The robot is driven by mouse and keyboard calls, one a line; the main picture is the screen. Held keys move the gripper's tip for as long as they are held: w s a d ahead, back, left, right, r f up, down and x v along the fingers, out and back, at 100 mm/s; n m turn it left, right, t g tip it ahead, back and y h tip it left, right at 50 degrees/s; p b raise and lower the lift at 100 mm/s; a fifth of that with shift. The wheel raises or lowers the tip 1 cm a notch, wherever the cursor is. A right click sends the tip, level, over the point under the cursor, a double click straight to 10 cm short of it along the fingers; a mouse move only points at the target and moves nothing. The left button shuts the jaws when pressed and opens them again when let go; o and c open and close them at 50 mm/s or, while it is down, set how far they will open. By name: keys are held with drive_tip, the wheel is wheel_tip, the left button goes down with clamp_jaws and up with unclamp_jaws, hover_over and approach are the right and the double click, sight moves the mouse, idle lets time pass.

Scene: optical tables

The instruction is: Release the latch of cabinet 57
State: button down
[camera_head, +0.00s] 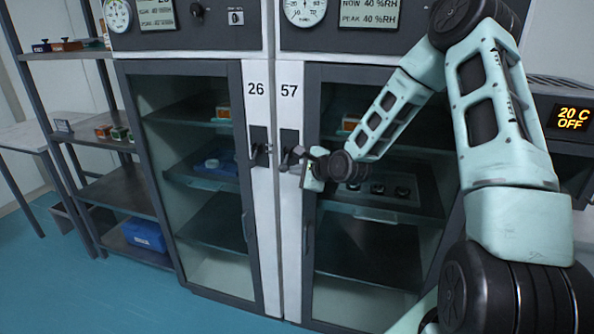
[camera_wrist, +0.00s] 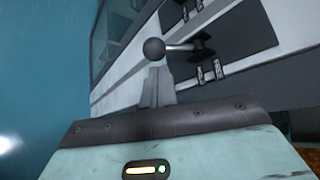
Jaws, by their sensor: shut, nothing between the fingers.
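Cabinet 57 (camera_head: 289,228) is the right of two glass-door cabinets, with its number on the white frame strip. Its latch is a dark lever on a black plate (camera_head: 290,139), and my gripper hides part of it in the head view. In the wrist view the latch lever (camera_wrist: 178,47) ends in a round ball knob beside the fingertips. My gripper (camera_wrist: 158,78) is shut and empty, with its fingertips right at the ball knob. I cannot tell whether they touch. My gripper also shows in the head view (camera_head: 296,160), in front of the latch plate.
Cabinet 26 (camera_head: 258,228) stands directly to the left, with its own latch (camera_head: 260,148) close to my gripper. A shelf rack (camera_head: 112,192) with small boxes and a blue bin (camera_head: 143,235) stands further left. The blue floor in front is clear.

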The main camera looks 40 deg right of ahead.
sight(285, 164)
drive_tip(key=shift+r+p, duration=0.2)
drive_tip(key=shift+p, duration=0.4)
drive_tip(key=shift+s+a+r+m+g+y+p, duration=0.15)
drive_tip(key=shift+r+m+g+y+p, duration=0.3)
drive_tip(key=shift+p, duration=1.05)
drive_tip(key=shift+m+g+p, duration=0.25)
drive_tip(key=shift+p, duration=0.35)
wheel_tip(285, 164, up, 3)
drive_tip(key=m+g+y+p, duration=0.1)
drive_tip(key=p, duration=0.2)
drive_tip(key=g+y+p, duration=0.1)
drive_tip(key=p, duration=0.3)
drive_tip(key=shift+a+f+m, duration=0.15)
drive_tip(key=shift+m, duration=0.25)
drive_tip(key=shift+r+p, duration=0.35)
drive_tip(key=shift+p, duration=0.1)
